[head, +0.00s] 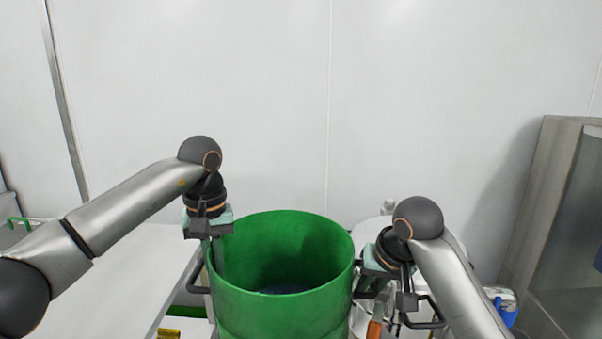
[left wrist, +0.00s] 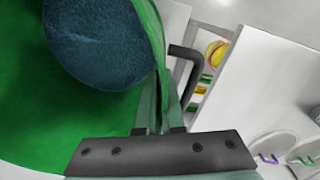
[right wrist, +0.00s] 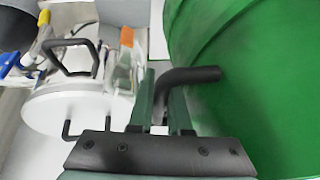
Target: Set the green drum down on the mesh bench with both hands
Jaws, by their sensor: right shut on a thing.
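The green drum (head: 285,315) stands upright and open-topped in front of me, with dark blue grainy stuff inside. Its dark interior shows in the left wrist view (left wrist: 100,45). My left gripper (head: 212,245) is at the drum's left rim, one finger on the inner side; whether it presses on the wall is unclear. A black left handle (left wrist: 190,62) is beside its fingers. My right gripper (right wrist: 160,105) is shut on the drum's black right handle (right wrist: 195,75). The drum's underside is hidden. I cannot make out a mesh surface.
A pale flat surface (head: 130,285) lies left of the drum. Behind my right gripper is a round white lid (right wrist: 70,105) with black handles, near an orange-handled tool (head: 375,328). A grey cabinet (head: 550,180) stands right. A plain white wall (head: 270,90) is behind.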

